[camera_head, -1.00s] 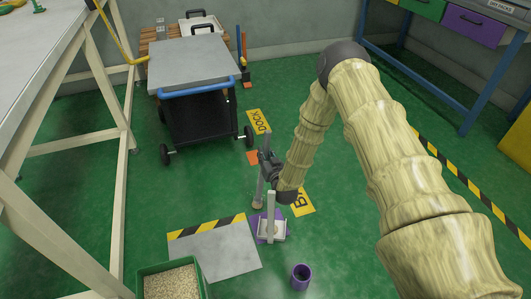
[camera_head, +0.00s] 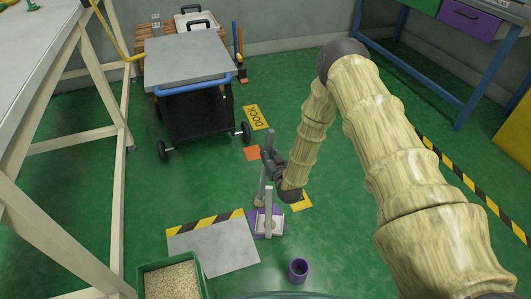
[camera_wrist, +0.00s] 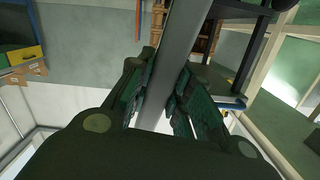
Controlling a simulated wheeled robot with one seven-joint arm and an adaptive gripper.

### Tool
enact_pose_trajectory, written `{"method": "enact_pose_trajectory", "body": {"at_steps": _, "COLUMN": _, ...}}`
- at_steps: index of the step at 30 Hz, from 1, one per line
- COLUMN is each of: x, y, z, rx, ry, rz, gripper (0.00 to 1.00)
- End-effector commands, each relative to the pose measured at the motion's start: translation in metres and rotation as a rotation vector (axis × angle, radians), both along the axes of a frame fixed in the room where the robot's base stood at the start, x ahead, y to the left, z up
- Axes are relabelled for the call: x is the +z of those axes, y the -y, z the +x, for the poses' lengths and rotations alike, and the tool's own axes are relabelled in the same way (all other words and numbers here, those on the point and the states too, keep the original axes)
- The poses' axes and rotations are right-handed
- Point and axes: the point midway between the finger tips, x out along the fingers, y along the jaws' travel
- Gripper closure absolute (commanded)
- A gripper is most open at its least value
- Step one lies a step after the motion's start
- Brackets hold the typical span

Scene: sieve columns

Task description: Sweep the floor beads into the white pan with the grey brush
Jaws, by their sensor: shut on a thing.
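My gripper (camera_head: 271,162) is shut on the upright handle of the grey brush (camera_head: 263,186). In the wrist view the green fingers (camera_wrist: 155,100) close around the grey handle (camera_wrist: 178,55). The brush's tan head (camera_head: 260,201) is low near the floor, just behind and left of the white pan; I cannot tell whether it touches. A small brownish patch shows in the pan, too small to identify. I cannot make out separate floor beads.
A purple cup (camera_head: 298,270) stands in front of the pan. A grey floor plate (camera_head: 220,248) and a green bin of pale grains (camera_head: 143,277) are to the left. A cart (camera_head: 187,62) stands behind.

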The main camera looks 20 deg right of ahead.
Motion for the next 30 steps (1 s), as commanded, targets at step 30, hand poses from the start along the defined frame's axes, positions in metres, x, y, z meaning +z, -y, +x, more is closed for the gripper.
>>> {"method": "enact_pose_trajectory", "body": {"at_steps": 30, "x": 0.003, "y": -0.001, "z": 0.040, "rx": 0.001, "ry": 0.003, "rz": 0.001, "gripper": 1.00}}
